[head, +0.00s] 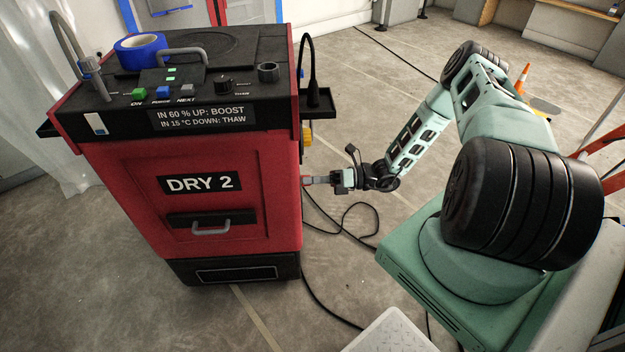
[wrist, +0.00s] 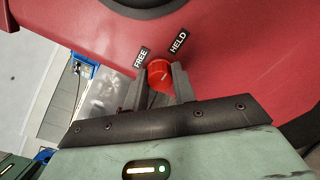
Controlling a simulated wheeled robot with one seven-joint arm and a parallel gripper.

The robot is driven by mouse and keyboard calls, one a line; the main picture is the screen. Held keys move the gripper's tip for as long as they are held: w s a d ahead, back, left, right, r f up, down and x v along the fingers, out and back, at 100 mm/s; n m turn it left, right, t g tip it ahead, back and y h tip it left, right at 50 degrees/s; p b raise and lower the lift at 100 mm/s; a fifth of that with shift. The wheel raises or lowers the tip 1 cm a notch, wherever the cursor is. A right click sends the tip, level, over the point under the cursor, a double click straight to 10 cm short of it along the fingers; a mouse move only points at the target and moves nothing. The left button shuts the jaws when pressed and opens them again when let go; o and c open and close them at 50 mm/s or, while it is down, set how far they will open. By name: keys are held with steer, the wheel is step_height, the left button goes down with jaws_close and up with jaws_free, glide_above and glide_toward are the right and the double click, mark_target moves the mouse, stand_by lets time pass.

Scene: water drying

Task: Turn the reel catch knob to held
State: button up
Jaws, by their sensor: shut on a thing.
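The reel catch knob (wrist: 160,74) is a small round red knob on the red side panel of the DRY 2 machine (head: 280,225). In the wrist view, the FREE label (wrist: 142,57) lies up and left of it and the HELD label (wrist: 178,41) up and right. A faint pale mark shows on its face; I cannot tell surely which label it points to. My gripper (wrist: 159,85) is shut on the knob, one finger on each side. In the head view my gripper (head: 318,181) reaches the machine's right side, where the knob is mostly hidden.
Black cable (head: 350,232) lies looped on the floor below my arm. A small black shelf (head: 318,103) and a yellow part (head: 307,135) stick out from the machine's right side above my gripper. A blue tape roll (head: 140,48) sits on top.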

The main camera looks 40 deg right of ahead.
steer(key=o, duration=1)
steer(key=v, duration=1.7)
steer(key=shift+s+d+b, duration=0.15)
steer(key=shift+d+b, duration=0.15)
steer(key=shift+b, duration=0.05)
